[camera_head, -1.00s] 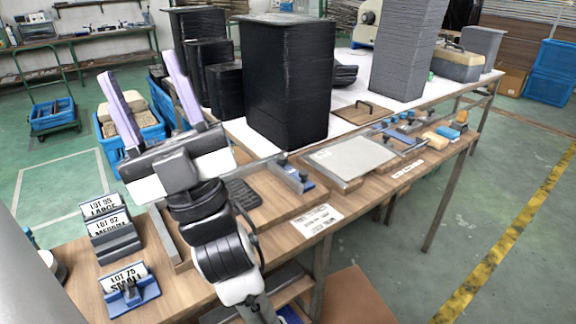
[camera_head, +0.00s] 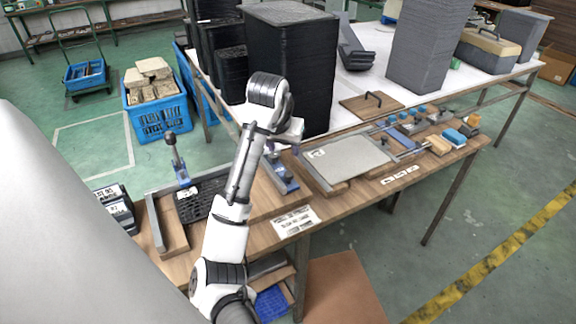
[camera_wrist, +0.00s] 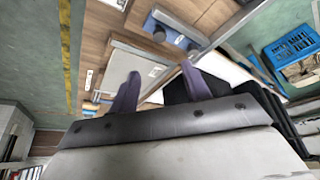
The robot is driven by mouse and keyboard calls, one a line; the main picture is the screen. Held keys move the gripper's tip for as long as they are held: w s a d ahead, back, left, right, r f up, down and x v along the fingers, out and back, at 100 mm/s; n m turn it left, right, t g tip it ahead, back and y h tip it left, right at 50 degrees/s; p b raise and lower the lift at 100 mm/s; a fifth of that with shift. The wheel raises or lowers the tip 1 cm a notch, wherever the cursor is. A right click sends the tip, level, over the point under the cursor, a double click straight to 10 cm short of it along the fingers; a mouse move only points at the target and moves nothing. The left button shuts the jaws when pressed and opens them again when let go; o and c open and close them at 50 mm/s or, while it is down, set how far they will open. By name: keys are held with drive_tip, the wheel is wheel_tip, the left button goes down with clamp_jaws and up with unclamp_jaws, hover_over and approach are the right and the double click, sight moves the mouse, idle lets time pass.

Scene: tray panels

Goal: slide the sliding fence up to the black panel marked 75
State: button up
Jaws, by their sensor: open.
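The black panel (camera_head: 208,196) lies flat on the wooden bench, inside a metal-edged fixture. A small white tag near it is too small to read. The sliding fence (camera_head: 283,174), a metal upright with a blue block, stands to the right of the panel, with bare wood between, partly behind my arm. What looks like its blue block with dark knobs (camera_wrist: 172,32) shows in the wrist view. My gripper (camera_wrist: 160,68) is open and empty, its two purple fingers well apart above the bench. In the head view my wrist hides most of the gripper, near the fence.
A blue clamp with a black knob (camera_head: 178,162) stands at the panel's far edge. A tall black stack (camera_head: 290,70) rises close behind my gripper. A grey plate (camera_head: 348,162) lies right of the fence. A blue crate (camera_head: 160,118) sits beyond.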

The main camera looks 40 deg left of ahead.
sight(289, 174)
drive_tip(key=x, duration=0.4)
drive_tip(key=b+x, duration=0.1)
drive_tip(key=x, duration=0.4)
drive_tip(key=b+x, duration=0.1)
drive_tip(key=x, duration=0.4)
drive_tip(key=shift+s+f, duration=0.15)
drive_tip(key=shift+s, duration=0.15)
drive_tip(key=shift+c, duration=0.3)
clamp_jaws()
